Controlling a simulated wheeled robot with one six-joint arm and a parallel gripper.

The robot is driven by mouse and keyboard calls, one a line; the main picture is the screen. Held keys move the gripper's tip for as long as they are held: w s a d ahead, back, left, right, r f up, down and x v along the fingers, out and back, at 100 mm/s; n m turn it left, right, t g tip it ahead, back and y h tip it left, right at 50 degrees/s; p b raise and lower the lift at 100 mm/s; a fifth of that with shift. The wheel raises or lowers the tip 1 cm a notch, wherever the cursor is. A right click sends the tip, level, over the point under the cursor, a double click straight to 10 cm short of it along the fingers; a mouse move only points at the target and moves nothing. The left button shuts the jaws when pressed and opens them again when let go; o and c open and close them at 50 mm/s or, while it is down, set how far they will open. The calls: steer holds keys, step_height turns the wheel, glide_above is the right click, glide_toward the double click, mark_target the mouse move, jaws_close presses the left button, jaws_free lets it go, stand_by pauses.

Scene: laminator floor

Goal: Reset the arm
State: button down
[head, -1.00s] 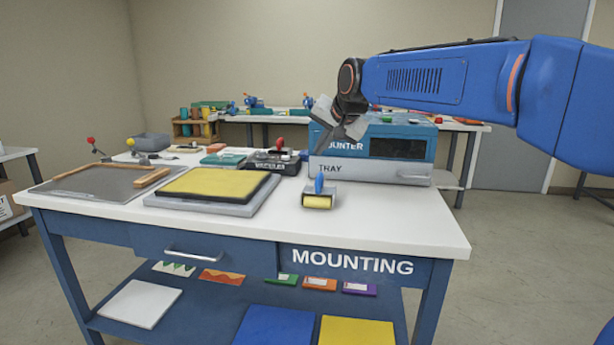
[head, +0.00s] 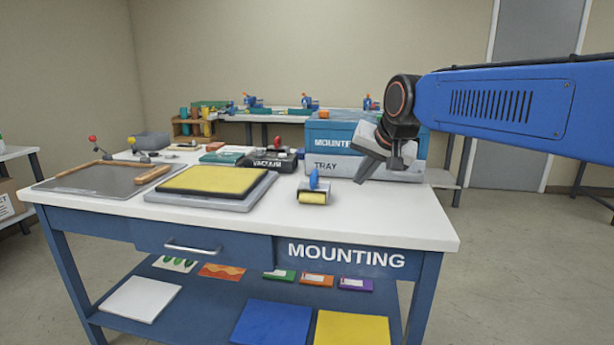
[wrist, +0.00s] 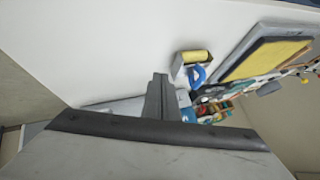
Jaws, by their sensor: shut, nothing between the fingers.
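My blue arm reaches in from the right in the head view. My gripper (head: 376,164) is shut and empty, held above the right part of the mounting table (head: 418,222), in front of the blue and grey mounter machine (head: 325,136). In the wrist view my shut gripper fingers (wrist: 160,80) point over the white tabletop. Part of the mounter is hidden behind my gripper and arm.
A yellow roller with a blue handle (head: 313,197) stands on the table left of my gripper. A yellow pad on a grey base (head: 212,180) and a wood-edged tray (head: 90,180) lie further left. The table's right front corner is bare.

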steer(key=s+d+f+n+g+h, duration=0.1)
steer(key=s+d+f, duration=0.4)
steer(key=s, duration=0.5)
steer(key=s+d+f+n+g, duration=0.1)
steer(key=s+d+f, duration=0.4)
steer(key=s+f, duration=0.5)
steer(key=s+d+f+n+h, duration=0.1)
steer(key=s+d+f, duration=0.4)
steer(key=s, duration=0.7)
step_height(320, 180, down, 2)
steer(key=shift+d+f+g+h, duration=0.2)
steer(key=shift+d+g+h, duration=0.1)
steer(key=shift+g, duration=0.1)
